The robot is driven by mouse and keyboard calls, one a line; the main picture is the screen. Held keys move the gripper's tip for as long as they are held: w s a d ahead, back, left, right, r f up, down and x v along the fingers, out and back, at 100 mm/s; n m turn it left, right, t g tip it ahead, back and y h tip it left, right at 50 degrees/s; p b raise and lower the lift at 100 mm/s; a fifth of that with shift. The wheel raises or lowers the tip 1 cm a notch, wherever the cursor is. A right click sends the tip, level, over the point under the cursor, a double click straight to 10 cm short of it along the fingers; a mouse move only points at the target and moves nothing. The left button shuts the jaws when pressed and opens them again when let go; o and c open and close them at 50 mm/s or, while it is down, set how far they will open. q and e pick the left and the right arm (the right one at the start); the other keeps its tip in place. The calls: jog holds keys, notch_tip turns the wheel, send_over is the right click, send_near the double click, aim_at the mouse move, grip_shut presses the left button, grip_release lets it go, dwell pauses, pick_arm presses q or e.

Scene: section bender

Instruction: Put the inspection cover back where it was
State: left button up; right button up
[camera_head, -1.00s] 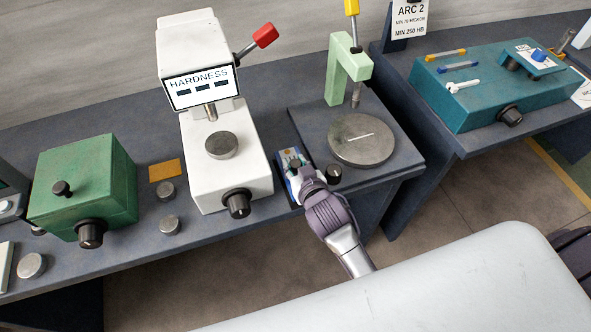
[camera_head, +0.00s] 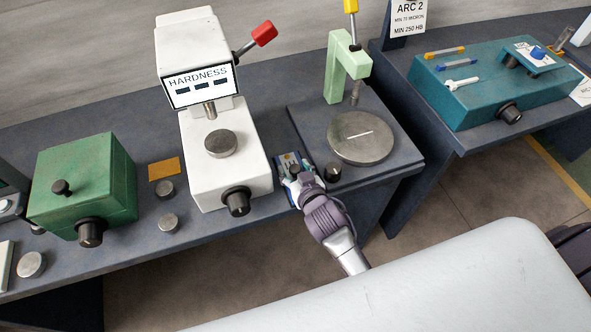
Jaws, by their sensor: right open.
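My right gripper (camera_head: 290,177) is low over the bench, between the white hardness tester (camera_head: 226,165) and the dark base of the round-table stand. Its jaws are open, at or just above a small blue-and-white item (camera_head: 287,160) with a yellowish patch. The gripper hides part of this item, and I cannot tell whether they touch. No part is clearly marked as the inspection cover. My left gripper is not in view.
The stand with a round metal table (camera_head: 361,138) and a black knob (camera_head: 333,172) is close right of the gripper. A green box (camera_head: 85,180), metal discs (camera_head: 168,223) and an orange plate (camera_head: 164,169) are at left.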

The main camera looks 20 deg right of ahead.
jog(key=shift+r, duration=0.25)
jog(key=b+v, duration=0.1)
jog(key=v, duration=1.1)
jog(key=shift+o, duration=0.3)
dwell(1.7)
